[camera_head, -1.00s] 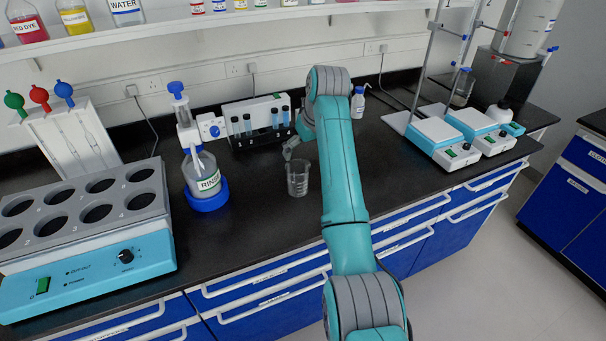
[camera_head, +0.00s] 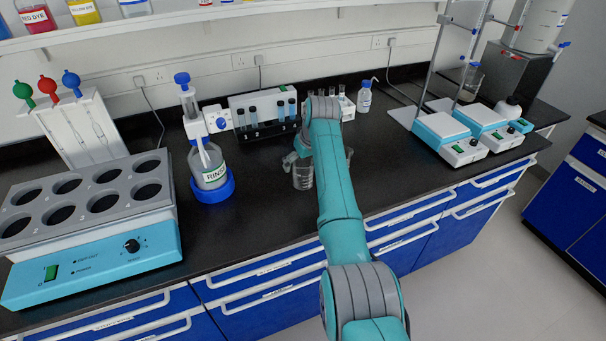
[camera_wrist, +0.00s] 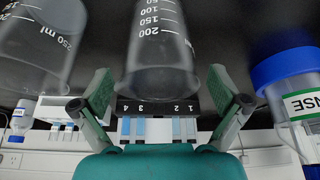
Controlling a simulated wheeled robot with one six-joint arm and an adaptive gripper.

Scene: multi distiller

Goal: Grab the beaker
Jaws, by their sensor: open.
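A clear glass beaker (camera_head: 303,177) stands on the black bench, partly hidden behind my arm. In the wrist view the beaker (camera_wrist: 160,45) with white volume marks shows between my fingers. My gripper (camera_wrist: 160,90) is open, with one finger on each side of this beaker and visible gaps. The fingers show no grip on the glass.
A rinse bottle with a blue base (camera_head: 211,187) stands left of the beaker. A test-tube rack (camera_head: 265,128) is behind it. A grey and blue heating block (camera_head: 90,225) is far left; two hotplates (camera_head: 442,130) are right. The bench front is clear.

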